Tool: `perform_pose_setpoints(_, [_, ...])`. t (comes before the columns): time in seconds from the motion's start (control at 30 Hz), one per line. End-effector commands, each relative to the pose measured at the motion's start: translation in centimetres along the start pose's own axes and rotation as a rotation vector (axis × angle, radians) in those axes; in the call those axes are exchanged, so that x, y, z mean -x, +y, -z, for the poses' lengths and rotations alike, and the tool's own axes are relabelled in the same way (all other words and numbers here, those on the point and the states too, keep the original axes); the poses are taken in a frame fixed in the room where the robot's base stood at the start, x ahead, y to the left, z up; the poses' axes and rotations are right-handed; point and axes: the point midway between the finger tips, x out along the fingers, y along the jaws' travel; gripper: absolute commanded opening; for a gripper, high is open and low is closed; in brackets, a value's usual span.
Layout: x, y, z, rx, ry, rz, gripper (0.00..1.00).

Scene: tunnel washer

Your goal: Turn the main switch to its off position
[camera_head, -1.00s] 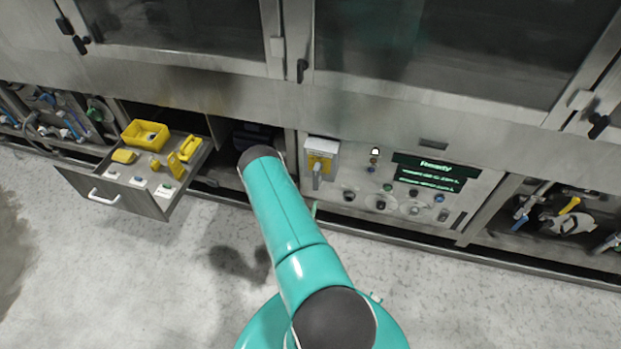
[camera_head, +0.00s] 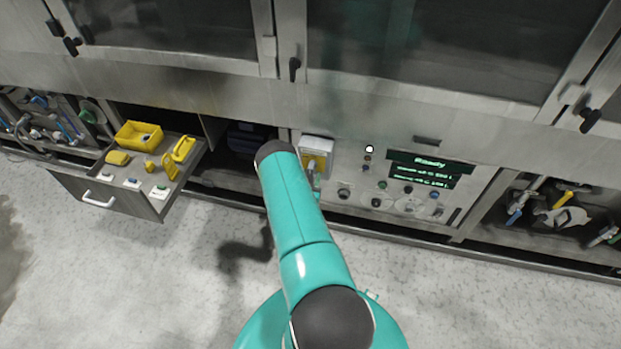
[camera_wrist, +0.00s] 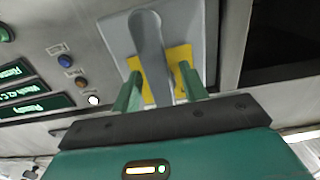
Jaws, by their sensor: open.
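The main switch is a grey box with a yellow plate and a grey lever handle (camera_wrist: 148,45). It is mounted on the control panel, and in the head view the switch box (camera_head: 317,146) is partly covered by my arm. In the wrist view my gripper (camera_wrist: 158,85) is open, with one green finger on each side of the lever. The fingertips are near the yellow plate, and the lever lies between them; I cannot tell whether either finger touches it. In the head view my gripper is mostly hidden behind my arm.
A lit display reading "Ready" (camera_head: 430,168) and several buttons and knobs are right of the switch. An open drawer (camera_head: 150,203) with yellow items stands out to the left. Valves sit in an open bay (camera_head: 560,212) at the right. The floor in front is clear.

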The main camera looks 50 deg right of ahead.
Motion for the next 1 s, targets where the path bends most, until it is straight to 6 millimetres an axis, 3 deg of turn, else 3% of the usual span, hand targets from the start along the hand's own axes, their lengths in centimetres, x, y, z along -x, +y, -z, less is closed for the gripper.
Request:
perform_pose_setpoints(0.03, [0.02, 0.00, -0.01, 0.000, 0.000, 0.000, 0.44])
perform_pose_setpoints(0.27, [0.05, 0.01, -0.01, 0.000, 0.000, 0.000, 0.00])
perform_pose_setpoints(0.67, [0.08, 0.07, -0.02, 0.035, -0.001, 0.000, 0.00])
perform_pose_setpoints(1.0, [0.12, 0.53, 0.04, 0.232, 0.000, 0.002, 0.00])
